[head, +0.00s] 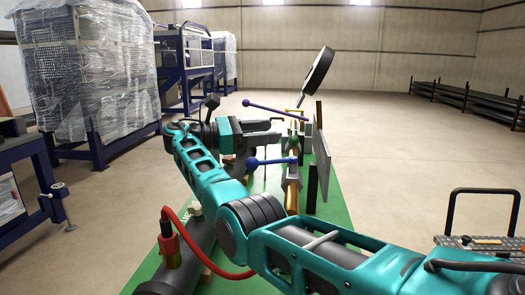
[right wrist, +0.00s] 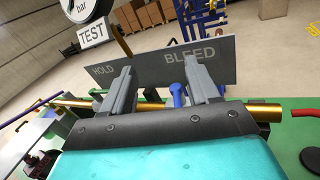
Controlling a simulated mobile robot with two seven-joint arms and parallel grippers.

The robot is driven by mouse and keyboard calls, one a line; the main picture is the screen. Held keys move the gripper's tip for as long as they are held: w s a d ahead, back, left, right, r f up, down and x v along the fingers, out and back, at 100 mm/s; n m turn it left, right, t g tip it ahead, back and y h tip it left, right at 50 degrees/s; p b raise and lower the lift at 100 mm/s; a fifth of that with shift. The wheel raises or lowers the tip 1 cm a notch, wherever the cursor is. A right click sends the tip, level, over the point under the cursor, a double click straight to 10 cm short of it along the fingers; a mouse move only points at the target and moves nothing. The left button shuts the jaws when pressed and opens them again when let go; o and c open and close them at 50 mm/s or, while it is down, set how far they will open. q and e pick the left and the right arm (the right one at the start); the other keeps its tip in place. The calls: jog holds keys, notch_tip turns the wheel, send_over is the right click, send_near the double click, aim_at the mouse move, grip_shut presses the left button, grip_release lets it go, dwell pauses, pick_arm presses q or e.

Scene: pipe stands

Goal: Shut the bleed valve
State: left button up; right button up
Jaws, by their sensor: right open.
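The bleed valve's blue lever (head: 272,162) shows in the head view on the nearer part of the brass pipework, sticking out to the left. In the right wrist view, a blue lever end (right wrist: 178,95) shows below the word BLEED, between the finger lines and closer to the right finger. My right gripper (head: 277,132) is open and empty, just beyond and above the blue lever in the head view. Its two grey fingers (right wrist: 158,72) point at the label plate (right wrist: 150,66), apart from each other. I cannot tell whether a finger touches the lever. My left gripper is not in view.
A purple lever (head: 272,110) sits farther along, beyond my gripper. A round gauge (head: 317,70) stands above it, with a TEST tag (right wrist: 92,33). A brass pipe (right wrist: 262,110) runs across. A red hose (head: 205,262) loops near my arm.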

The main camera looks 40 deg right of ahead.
notch_tip(320, 180, up, 12)
jog(key=p, duration=0.1)
jog(key=shift+p, duration=0.35)
jog(key=shift+r, duration=0.1)
